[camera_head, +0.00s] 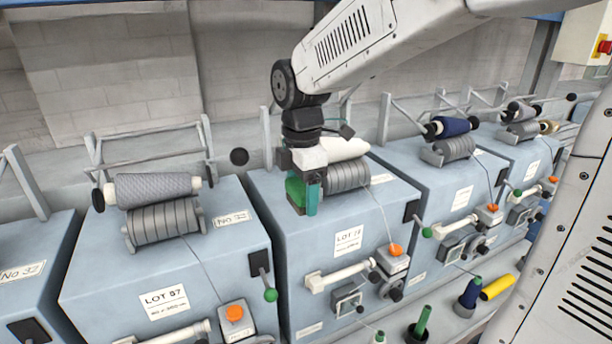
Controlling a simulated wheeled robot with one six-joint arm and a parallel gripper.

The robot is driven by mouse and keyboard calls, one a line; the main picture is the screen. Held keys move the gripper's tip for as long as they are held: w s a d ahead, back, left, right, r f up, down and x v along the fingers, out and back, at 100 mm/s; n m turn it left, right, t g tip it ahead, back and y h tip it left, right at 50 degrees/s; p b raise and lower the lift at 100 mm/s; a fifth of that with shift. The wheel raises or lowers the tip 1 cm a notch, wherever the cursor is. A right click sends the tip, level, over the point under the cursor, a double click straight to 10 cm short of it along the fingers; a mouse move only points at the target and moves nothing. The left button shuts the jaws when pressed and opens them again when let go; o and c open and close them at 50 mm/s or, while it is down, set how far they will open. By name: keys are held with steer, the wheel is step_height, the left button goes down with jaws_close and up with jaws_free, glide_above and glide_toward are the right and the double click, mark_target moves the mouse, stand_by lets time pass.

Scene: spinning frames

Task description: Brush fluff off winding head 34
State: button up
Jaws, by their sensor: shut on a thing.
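My gripper (308,192) is shut on a green thing (295,190), which looks like the brush; the fingers hide part of it. It is at the left end of the grey grooved drum (348,176) on the middle blue winding head (300,240). I cannot tell whether the green thing touches the drum. A white package (347,149) lies on that drum, its left part hidden by my gripper. The number plate (382,179) there is too small to read. The head to its left has a plate (233,218) that seems to read No 33. No fluff can be made out.
A grey package (153,187) lies on the left head's drum; a dark blue package (452,126) is on the right head. Orange-knobbed units (394,258) and green-knobbed levers (426,232) stick out in front. Thread guide bars (150,162) rise behind.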

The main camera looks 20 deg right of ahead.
steer(key=shift+r, duration=1.6)
